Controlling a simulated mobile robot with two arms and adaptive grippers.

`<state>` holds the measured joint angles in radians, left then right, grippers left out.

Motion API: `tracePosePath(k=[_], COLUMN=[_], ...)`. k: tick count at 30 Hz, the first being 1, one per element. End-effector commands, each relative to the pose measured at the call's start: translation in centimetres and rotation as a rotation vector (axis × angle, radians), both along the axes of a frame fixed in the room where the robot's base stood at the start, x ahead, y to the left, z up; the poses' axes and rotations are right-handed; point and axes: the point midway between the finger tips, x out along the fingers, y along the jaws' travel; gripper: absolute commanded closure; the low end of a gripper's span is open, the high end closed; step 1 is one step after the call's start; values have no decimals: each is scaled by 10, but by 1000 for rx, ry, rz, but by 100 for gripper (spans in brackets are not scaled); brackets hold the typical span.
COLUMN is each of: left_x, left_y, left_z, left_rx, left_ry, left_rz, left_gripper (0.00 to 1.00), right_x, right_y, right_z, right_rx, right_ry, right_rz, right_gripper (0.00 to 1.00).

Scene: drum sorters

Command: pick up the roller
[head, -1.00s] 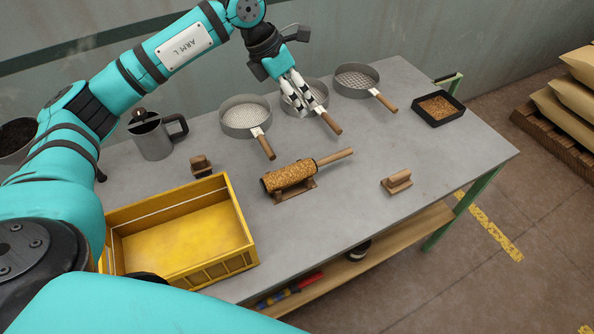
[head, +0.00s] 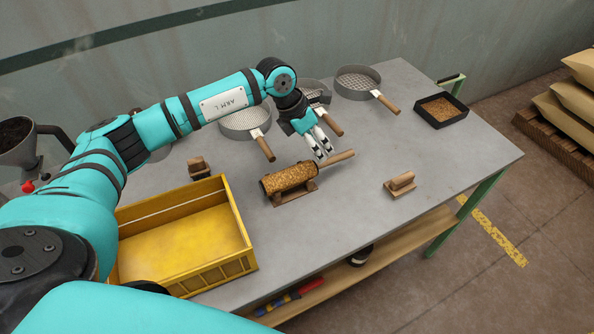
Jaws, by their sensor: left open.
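The roller is a brown, cork-textured drum (head: 289,179) with a wooden handle (head: 338,159) pointing to the right. It rests on a small wooden cradle (head: 296,195) in the middle of the table in the head view. My left gripper (head: 321,153) is open, its fingers pointing down, just above or behind the handle near the drum's right end. I cannot tell whether the fingers touch the handle; nothing shows between them. My right gripper is not in view.
A yellow crate (head: 239,215) stands at the front left of the grey table (head: 350,220). Several sieves with handles, one at the back right (head: 357,82), line the far side. A small wooden block stand (head: 399,185) and a black tray (head: 455,122) lie to the right.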

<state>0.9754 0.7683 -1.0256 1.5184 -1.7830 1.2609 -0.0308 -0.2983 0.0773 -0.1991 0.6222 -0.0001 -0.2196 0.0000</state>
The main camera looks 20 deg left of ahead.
Motion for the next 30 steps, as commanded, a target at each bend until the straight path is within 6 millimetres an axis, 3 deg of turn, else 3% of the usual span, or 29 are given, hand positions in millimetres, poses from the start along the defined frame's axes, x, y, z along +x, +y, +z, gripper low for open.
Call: tracePosePath(k=[8,15,24,30], left_x=[3,7,9,9], left_y=[-7,-18,-20,-20], left_z=[-19,-52,-59,-59], left_rx=[-1,-1,1,1], left_ry=[3,2,-1,0], left_rz=[1,1,0,1], left_gripper=[54,54,54,78], right_x=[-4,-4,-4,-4], right_y=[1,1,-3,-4], right_z=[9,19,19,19], right_rx=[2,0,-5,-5], right_ry=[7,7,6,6], right_rz=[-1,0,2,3], right_gripper=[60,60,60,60])
